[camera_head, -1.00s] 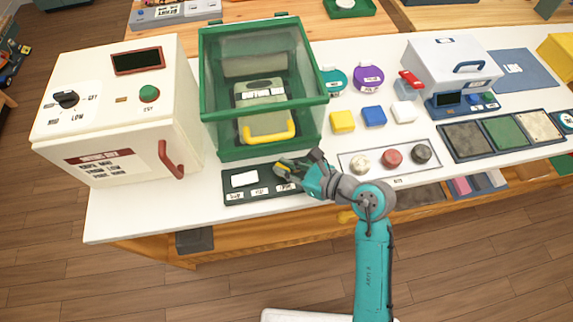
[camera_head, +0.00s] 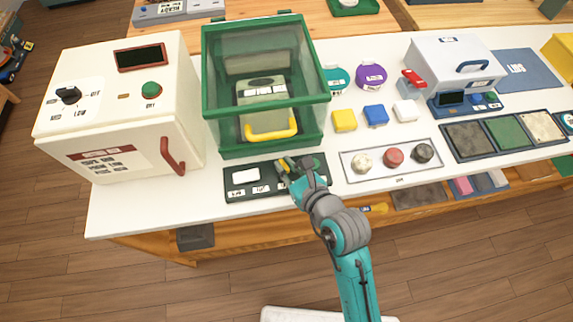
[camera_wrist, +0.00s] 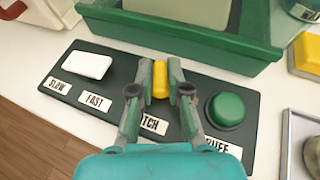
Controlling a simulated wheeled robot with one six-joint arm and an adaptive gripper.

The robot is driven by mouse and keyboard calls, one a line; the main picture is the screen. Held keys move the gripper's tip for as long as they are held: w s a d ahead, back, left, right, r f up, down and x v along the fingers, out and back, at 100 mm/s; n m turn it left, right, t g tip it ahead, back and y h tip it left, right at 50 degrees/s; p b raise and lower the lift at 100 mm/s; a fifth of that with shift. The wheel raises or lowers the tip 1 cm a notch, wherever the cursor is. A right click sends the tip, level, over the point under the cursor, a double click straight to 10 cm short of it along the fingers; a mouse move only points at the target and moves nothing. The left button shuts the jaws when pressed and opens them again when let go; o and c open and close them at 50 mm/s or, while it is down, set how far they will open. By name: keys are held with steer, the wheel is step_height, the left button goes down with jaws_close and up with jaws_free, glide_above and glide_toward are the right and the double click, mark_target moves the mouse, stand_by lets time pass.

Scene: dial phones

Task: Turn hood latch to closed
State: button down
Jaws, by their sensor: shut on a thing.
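The hood latch is a small yellow handle (camera_wrist: 160,80) on a dark control panel (camera_head: 240,193) in front of the green-framed clear hood (camera_head: 263,149). My gripper (camera_wrist: 160,77) is shut on the latch, one finger on each side. In the wrist view the latch lies lengthwise between the fingers, and the label under it is partly covered and reads "TCH". In the head view my gripper (camera_head: 283,166) is over the right half of the panel, and it hides most of the latch.
A white rocker switch (camera_wrist: 87,64) is left of the latch, and a green button (camera_wrist: 226,110) is close to its right. A white machine (camera_head: 120,110) stands left of the hood. A tray with three round knobs (camera_head: 393,157) lies right of the panel.

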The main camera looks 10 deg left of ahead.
steer(key=shift+f, duration=0.1)
steer(key=c, duration=1.1)
jaws_free()
steer(key=shift+c, duration=0.2)
steer(key=shift+v, duration=3.8)
